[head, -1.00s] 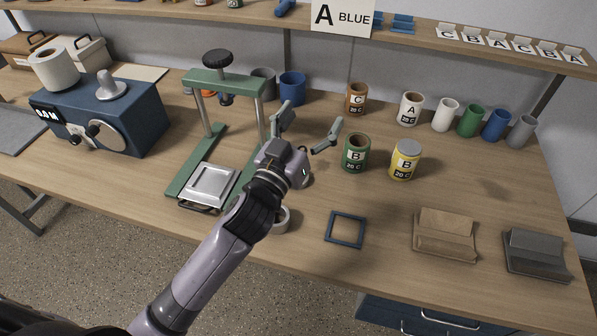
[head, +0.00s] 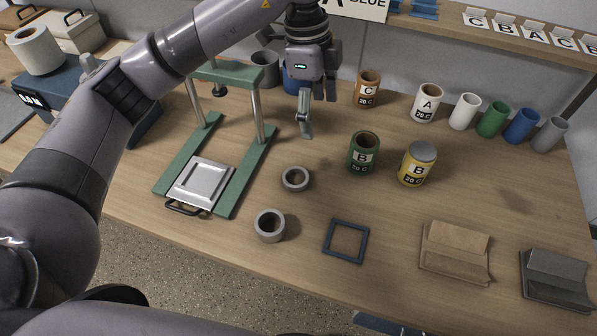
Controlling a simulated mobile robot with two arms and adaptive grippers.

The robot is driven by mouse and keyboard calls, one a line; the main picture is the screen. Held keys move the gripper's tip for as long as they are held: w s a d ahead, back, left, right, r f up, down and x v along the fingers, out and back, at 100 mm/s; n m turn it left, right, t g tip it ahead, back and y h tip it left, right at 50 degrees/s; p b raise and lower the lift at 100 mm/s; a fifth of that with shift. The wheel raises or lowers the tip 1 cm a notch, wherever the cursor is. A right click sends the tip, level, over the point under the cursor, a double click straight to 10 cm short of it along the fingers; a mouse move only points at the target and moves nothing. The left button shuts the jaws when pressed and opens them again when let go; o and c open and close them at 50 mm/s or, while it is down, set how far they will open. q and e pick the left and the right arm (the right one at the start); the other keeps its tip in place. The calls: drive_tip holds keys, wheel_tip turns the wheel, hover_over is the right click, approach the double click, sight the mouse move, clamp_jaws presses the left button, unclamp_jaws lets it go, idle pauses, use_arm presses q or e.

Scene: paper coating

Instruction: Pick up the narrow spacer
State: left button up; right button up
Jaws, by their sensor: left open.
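The smaller, thinner ring (head: 295,179) looks like the narrow spacer. A taller grey ring (head: 270,226) stands nearer the front edge. My left gripper (head: 316,116) is open and empty, fingers pointing down, above and behind the thinner ring, clear of both rings. My right gripper is not in view.
The green press (head: 237,180) with a metal plate stands left of the rings. A green can (head: 364,153), a yellow can (head: 417,164) and several cups stand to the right. A blue square frame (head: 346,241) lies flat at the front. Table between is clear.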

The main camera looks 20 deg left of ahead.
use_arm(q)
drive_tip(key=n+y+b, duration=0.2)
drive_tip(key=b, duration=0.3)
hover_over(297, 181)
wheel_tip(297, 181, down, 6)
drive_tip(key=r, duration=0.1)
drive_tip(key=f, duration=1.3)
drive_tip(key=shift+s+d+f, duration=0.1)
drive_tip(key=shift+s+d, duration=0.1)
drive_tip(key=shift+d, duration=0.1)
drive_tip(key=f, duration=0.1)
drive_tip(key=f+p, duration=0.1)
drive_tip(key=f, duration=0.3)
drive_tip(key=shift+w+a+p, duration=0.15)
drive_tip(key=shift+a+p, duration=0.25)
drive_tip(key=shift+f+m, duration=0.2)
drive_tip(key=shift+m, duration=0.1)
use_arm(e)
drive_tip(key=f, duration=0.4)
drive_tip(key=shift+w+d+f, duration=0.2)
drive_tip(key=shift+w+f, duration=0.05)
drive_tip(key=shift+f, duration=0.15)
use_arm(q)
drive_tip(key=shift+c, duration=0.4)
drive_tip(key=c, duration=1.1)
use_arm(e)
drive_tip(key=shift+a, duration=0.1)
